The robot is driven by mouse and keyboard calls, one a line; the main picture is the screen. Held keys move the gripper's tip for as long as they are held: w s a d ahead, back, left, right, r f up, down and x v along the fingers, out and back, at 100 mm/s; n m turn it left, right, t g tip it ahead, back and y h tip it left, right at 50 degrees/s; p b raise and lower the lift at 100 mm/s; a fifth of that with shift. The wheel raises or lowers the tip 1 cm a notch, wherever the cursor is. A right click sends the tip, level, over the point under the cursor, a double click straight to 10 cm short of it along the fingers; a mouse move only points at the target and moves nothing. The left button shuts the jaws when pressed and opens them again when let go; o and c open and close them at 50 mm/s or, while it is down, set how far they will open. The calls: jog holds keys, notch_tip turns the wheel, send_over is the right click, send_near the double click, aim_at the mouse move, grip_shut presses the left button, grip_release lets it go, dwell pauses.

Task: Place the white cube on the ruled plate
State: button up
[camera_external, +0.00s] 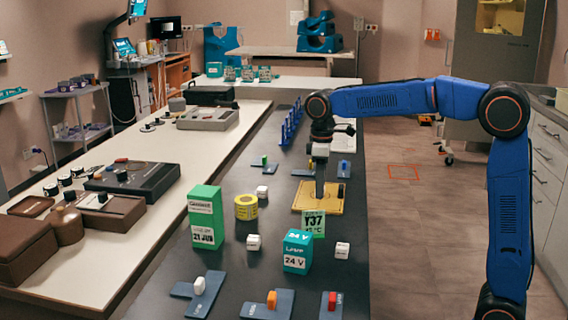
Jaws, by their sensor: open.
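A flat yellow plate with thin dark lines (335,205), which looks like the ruled plate, lies near the table's right edge. My gripper (319,194) points down over this plate, and the jaws are open. I see no cube between them, but they show small and from the side. A green-white Y37 card partly hides the plate's front.
A green box (206,216), a yellow roll (246,207), a teal box (298,251) and the Y37 card (313,222) stand close around. Blue plates with coloured blocks (271,300) lie in front. A blue rack (291,122) stands behind.

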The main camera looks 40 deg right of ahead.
notch_tip(320, 180, up, 12)
jog(key=s+d+m+t, duration=0.1)
jog(key=s+d+m, duration=0.1)
jog(key=s+d, duration=0.55)
jog(key=s+d+f+m+t, duration=0.1)
jog(key=s+d+f+m, duration=0.1)
jog(key=s+d+f, duration=0.3)
jog(key=s+d+f+m+t, duration=0.1)
jog(key=s+d+f+m, duration=0.1)
jog(key=s+d+f, duration=0.3)
jog(key=s+d+f+m+t, duration=0.1)
jog(key=s+d+f+m, duration=0.2)
jog(key=s+f, duration=0.7)
jog(key=s+d, duration=0.2)
jog(key=s, duration=0.4)
jog(key=shift+d+f+t, duration=0.3)
jog(key=shift+f+t, duration=0.05)
jog(key=shift+t, duration=0.05)
